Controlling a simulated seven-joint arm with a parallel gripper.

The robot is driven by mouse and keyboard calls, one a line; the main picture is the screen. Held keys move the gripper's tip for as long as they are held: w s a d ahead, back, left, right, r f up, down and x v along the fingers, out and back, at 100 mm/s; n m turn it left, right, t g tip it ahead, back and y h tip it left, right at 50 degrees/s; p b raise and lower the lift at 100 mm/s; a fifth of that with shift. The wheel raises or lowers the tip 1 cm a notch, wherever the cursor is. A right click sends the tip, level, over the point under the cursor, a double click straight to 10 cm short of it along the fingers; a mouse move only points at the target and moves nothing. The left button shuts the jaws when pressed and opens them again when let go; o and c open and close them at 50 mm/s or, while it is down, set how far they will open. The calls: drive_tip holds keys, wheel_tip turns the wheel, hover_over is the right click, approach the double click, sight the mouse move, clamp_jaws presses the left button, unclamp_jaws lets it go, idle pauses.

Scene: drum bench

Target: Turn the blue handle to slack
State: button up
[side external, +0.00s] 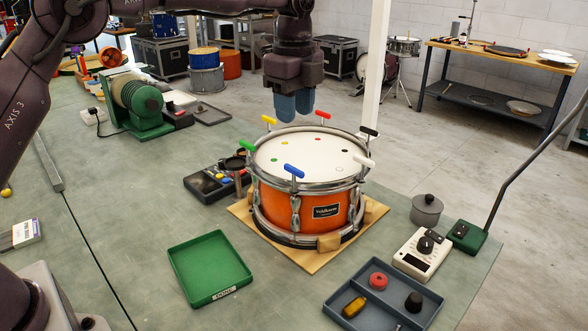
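The orange drum (288,205) sits on a wooden board (300,258) on the bench. Coloured handles stand around its rim. The blue handle (294,171) is at the front rim, on the side facing the camera. A green handle (243,145) is at the left, yellow (268,120) and red (322,115) at the back, black (369,131) and white (364,161) at the right. My gripper (292,106) is above the back part of the drum, pointing down, apart from the blue handle. Its blue-grey fingertips look close together, and whether a gap lies between them is unclear.
A green tray (209,291) lies front left, empty. A grey tray (350,321) with small parts is front right. A white meter (420,258), a grey lidded pot (426,211) and a lamp base (466,237) stand right of the drum. A dark parts tray (208,195) is at its left.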

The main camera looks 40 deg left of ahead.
sight(294, 167)
drive_tip(key=shift+m, duration=0.3)
wheel_tip(294, 167, down, 13)
drive_tip(key=shift+f, duration=0.1)
drive_tip(key=shift+c, duration=0.2)
clamp_jaws()
